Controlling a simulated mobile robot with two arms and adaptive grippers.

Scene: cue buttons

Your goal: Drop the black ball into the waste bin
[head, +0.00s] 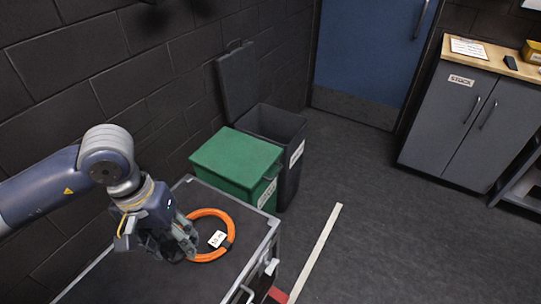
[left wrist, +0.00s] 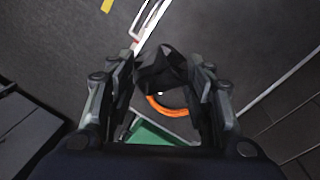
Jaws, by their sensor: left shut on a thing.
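My left gripper (head: 178,240) is shut on the black ball, above the dark top of the case. In the left wrist view the black ball (left wrist: 160,72) shows as a dark, faceted lump between the two fingers (left wrist: 160,85). In the head view the fingers and the dark background hide most of it. A dark grey bin (head: 292,155) with its lid (head: 238,82) raised against the wall stands beyond the case. It appears to be the waste bin; its label is too small to read. My right gripper is not in view.
A green bin (head: 235,160) with its lid shut stands between the case (head: 268,240) and the grey bin. An orange ring (head: 233,228) with a white tag lies on the case beside my gripper. A grey cabinet (head: 470,125) stands at the right. The middle floor is clear.

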